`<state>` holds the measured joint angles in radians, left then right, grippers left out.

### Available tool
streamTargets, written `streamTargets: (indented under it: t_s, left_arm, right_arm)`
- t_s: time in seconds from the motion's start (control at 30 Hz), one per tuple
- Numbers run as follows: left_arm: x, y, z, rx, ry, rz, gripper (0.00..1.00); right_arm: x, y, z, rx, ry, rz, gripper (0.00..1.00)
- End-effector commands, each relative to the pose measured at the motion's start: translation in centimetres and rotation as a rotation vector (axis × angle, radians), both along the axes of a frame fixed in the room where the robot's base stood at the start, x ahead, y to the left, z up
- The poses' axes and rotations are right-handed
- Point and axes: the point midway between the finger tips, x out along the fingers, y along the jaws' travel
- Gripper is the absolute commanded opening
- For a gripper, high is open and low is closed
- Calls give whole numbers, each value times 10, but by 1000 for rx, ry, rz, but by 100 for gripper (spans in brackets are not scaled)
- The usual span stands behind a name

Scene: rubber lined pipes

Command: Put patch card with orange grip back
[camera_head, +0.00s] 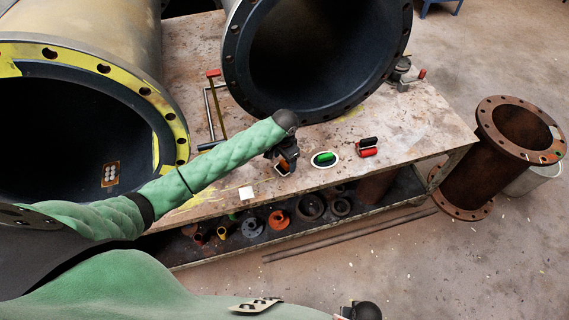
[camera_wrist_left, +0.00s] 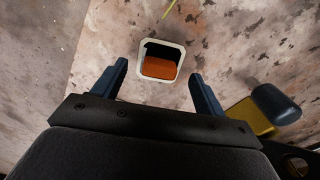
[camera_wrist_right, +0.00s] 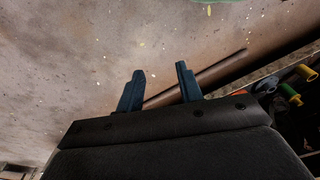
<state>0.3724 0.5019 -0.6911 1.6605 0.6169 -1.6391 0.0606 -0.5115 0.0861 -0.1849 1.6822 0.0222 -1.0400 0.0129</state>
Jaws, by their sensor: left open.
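The patch card with the orange grip (camera_wrist_left: 160,68) lies on the bench top, a square with a pale rim, dark inside, with an orange block on it. In the head view only a bit of its orange (camera_head: 283,168) shows, as my left gripper (camera_head: 286,160) covers most of it. My left gripper is open; in its wrist view the card shows between and ahead of the two fingertips, not gripped. My right gripper (camera_wrist_right: 160,72) has its fingers apart with nothing between them, above the floor.
An oval card with a green grip (camera_head: 325,159) and a red-gripped piece (camera_head: 367,148) lie to the right on the bench (camera_head: 425,120). Large lined pipes (camera_head: 318,50) stand behind. A rusty flanged pipe (camera_head: 497,150) stands on the floor.

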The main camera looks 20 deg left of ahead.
Motion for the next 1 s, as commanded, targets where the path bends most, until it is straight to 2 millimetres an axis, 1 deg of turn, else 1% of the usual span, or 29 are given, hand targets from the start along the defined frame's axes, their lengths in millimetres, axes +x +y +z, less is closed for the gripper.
streamTargets:
  t_s: [0.1, 0.3, 0.5, 0.7, 1.0]
  left_arm:
    - [1, 0, 22, 0, -6, -1, 72]
    - [1, 0, 59, -1, -4, 0, 72]
    - [1, -1, 86, -1, -3, -1, 72]
    - [1, 0, 97, 0, -1, 0, 72]
    - [1, 0, 98, -1, -1, 0, 72]
  right_arm:
    - [5, 5, 18, 6, 0, 0, 36]
    - [18, 11, 55, 13, -2, 0, 36]
    - [23, 14, 80, 17, -2, 1, 36]
    - [25, 15, 91, 19, -2, 1, 36]
    - [25, 15, 92, 18, -1, 1, 36]
